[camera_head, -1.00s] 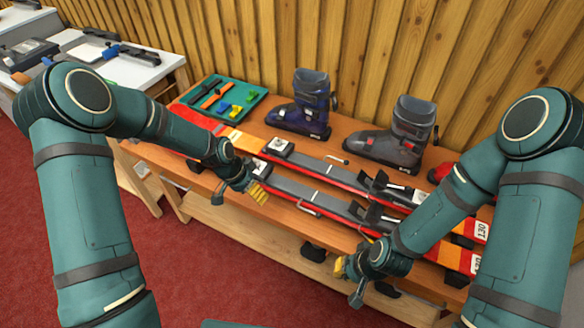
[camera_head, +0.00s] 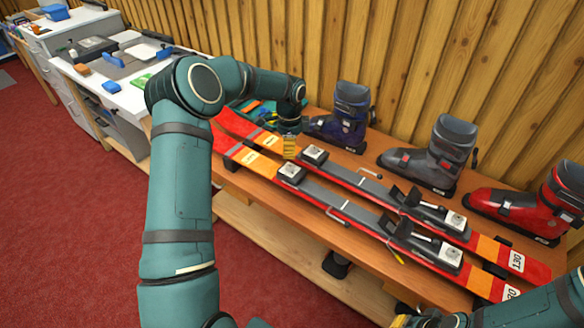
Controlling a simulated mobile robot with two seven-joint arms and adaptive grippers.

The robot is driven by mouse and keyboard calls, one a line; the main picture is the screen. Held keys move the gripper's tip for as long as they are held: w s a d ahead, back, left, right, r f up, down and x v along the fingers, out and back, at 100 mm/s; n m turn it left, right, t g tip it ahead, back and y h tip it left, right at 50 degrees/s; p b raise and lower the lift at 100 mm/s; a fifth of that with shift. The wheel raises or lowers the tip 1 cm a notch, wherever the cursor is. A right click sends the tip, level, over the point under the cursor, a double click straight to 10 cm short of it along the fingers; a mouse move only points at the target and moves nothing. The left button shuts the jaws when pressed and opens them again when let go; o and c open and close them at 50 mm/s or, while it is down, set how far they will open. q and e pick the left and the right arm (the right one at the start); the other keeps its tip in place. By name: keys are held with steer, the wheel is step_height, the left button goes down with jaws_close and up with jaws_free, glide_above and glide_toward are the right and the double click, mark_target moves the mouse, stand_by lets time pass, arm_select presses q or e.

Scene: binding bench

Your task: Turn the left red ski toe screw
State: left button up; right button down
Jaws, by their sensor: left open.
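Two red skis lie side by side across the bench, the near ski (camera_head: 322,193) and the far ski (camera_head: 358,178). Each has a black and white binding block toward its left end, the near block (camera_head: 291,173) and the far block (camera_head: 314,154). The screws are too small to make out.
A blue boot (camera_head: 342,120), a grey boot (camera_head: 434,160) and a red boot (camera_head: 530,205) stand behind the skis along the wooden wall. Lever bindings (camera_head: 433,248) sit on the skis' right half. My left arm largely hides the tray with tools. A white side table (camera_head: 130,95) stands left.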

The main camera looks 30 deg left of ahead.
mark_target(290, 166)
arm_select(q)
step_height(290, 166, down, 8)
steer(key=shift+d+f+b, duration=0.1)
steer(key=shift+f+b, duration=0.15)
steer(key=shift+b, duration=0.35)
steer(key=shift+c, duration=0.4)
jaws_close()
